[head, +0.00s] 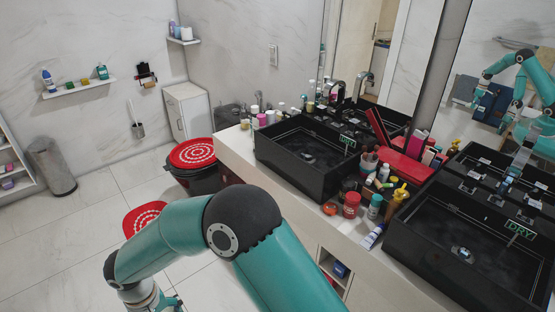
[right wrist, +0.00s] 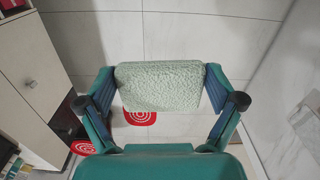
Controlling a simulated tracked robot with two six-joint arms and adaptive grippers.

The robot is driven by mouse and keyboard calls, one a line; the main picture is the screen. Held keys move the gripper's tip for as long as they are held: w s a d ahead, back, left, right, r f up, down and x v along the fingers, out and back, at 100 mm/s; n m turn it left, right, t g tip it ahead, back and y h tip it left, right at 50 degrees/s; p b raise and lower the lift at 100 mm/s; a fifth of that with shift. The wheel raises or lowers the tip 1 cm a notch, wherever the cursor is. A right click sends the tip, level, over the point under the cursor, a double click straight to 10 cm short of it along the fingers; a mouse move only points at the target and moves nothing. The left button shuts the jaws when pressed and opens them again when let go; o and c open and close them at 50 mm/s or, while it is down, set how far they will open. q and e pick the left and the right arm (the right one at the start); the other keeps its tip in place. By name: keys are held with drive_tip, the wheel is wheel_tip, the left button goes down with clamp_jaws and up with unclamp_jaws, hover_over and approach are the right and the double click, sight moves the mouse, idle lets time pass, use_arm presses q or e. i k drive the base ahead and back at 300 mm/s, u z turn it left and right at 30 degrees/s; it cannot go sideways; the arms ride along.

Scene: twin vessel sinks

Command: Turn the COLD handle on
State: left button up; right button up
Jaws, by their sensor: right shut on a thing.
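I cannot make out which fitting is the COLD handle. Small grey fittings (head: 469,186) stand on the back ledge of the right black sink (head: 430,262), beside a chrome tap (head: 513,172). The left black sink (head: 285,168) has a tap area that is too small to read. My right gripper (right wrist: 160,88) is shut on a pale green textured thing (right wrist: 160,86), held across its fingers over the floor. I do not pick it out in the head view.
Bottles, jars and a red box (head: 402,163) crowd the white counter (head: 232,150) between the sinks. A bin with a red target lid (head: 195,152) stands left of the counter; a red target mat (head: 142,217) lies on the floor. Open tiled floor is at left.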

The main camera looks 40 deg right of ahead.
sight(532, 209)
drive_tip(key=u, duration=2.05)
drive_tip(key=i, duration=0.1)
drive_tip(key=z, duration=3.25)
